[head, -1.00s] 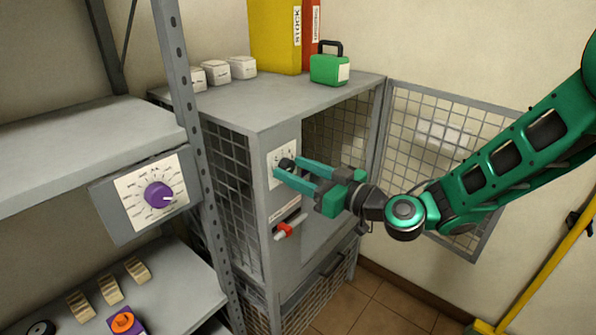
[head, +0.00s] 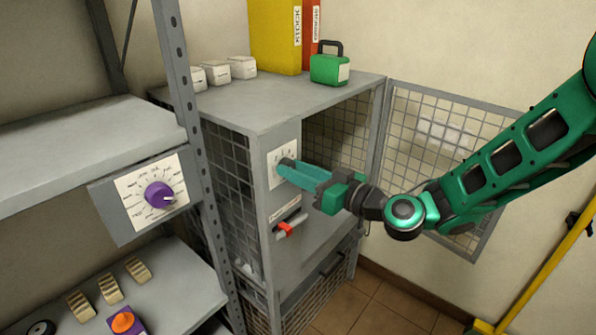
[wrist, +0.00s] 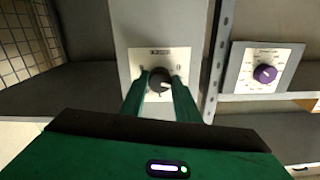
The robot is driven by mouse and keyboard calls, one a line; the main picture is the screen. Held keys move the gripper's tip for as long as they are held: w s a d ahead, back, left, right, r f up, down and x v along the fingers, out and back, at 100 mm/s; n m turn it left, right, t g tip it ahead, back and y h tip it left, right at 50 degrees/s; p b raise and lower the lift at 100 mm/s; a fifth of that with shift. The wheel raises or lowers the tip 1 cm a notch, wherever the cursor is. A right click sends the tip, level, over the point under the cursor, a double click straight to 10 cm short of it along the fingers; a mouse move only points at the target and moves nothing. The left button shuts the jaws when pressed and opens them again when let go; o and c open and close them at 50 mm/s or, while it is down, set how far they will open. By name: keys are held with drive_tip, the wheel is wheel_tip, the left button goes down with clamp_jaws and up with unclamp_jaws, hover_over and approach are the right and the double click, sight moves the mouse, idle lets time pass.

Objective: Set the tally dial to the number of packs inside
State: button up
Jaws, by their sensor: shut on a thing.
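The tally dial is a black knob on a white plate (head: 281,165) on the front post of the grey cabinet (head: 283,216). In the wrist view the black knob (wrist: 159,80) sits between my two green fingers. My gripper (head: 284,167) is shut on the knob, and its fingers cover most of it in the head view. A pale pointer mark shows on the knob, but the plate's figures are too small to read. The cabinet's mesh door (head: 440,150) stands open to the right. I cannot make out any packs inside the cabinet.
A purple dial (head: 158,195) is on the shelf rack at left. A red-handled latch (head: 287,229) is below the tally dial. A green case (head: 330,67), binders (head: 275,35) and white boxes (head: 243,67) stand on the cabinet top.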

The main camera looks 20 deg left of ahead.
drive_tip(key=m, duration=0.6)
drive_tip(key=shift+w+d+f, duration=0.1)
drive_tip(key=shift+w+d, duration=0.1)
drive_tip(key=shift+w, duration=0.05)
idle(0.5)
drive_tip(key=o, duration=1)
drive_tip(key=shift+o, duration=0.2)
drive_tip(key=shift+a, duration=0.1)
drive_tip(key=shift+s, duration=0.1)
drive_tip(key=v, duration=1.1)
drive_tip(key=shift+a, duration=0.1)
drive_tip(key=shift+f, duration=0.1)
